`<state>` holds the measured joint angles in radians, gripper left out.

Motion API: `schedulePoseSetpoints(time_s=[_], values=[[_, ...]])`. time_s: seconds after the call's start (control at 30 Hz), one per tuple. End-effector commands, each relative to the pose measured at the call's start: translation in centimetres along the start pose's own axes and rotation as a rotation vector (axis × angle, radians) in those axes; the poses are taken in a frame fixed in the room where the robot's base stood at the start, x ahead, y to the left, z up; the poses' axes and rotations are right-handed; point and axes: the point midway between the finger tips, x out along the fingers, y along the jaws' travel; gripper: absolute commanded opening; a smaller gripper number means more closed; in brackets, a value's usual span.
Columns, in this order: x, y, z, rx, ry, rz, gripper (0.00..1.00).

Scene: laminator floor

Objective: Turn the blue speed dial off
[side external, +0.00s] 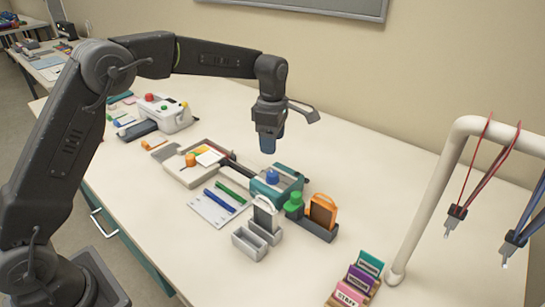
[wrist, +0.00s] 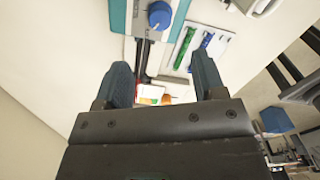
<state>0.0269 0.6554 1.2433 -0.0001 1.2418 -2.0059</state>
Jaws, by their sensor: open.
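The blue speed dial (side external: 272,177) sits on top of a teal and white machine (side external: 291,187) near the middle of the bench. In the wrist view the round blue dial (wrist: 159,15) is at the top edge, beyond my fingertips, with a pale line pointing from it. I cannot read its setting. My gripper (side external: 268,146) hangs above the dial, pointing down and apart from it. In the wrist view my gripper (wrist: 164,82) has its two blue fingers spread with nothing held between them.
A tray with cards and an orange item (side external: 190,160) lies left of the machine. A mat with blue and green sticks (side external: 218,203), a green knob (side external: 294,201) and an orange item in a dark holder (side external: 322,212) stand close by. Bench at right back is clear.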

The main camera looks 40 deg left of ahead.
Motion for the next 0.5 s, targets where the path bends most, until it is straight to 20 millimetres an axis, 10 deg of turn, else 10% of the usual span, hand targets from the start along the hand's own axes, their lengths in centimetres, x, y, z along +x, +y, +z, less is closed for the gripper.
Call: schedulePoseSetpoints(time_s=[0.5], values=[[-3.1, 0.0, 0.0, 0.000, 0.000, -0.001, 0.64]])
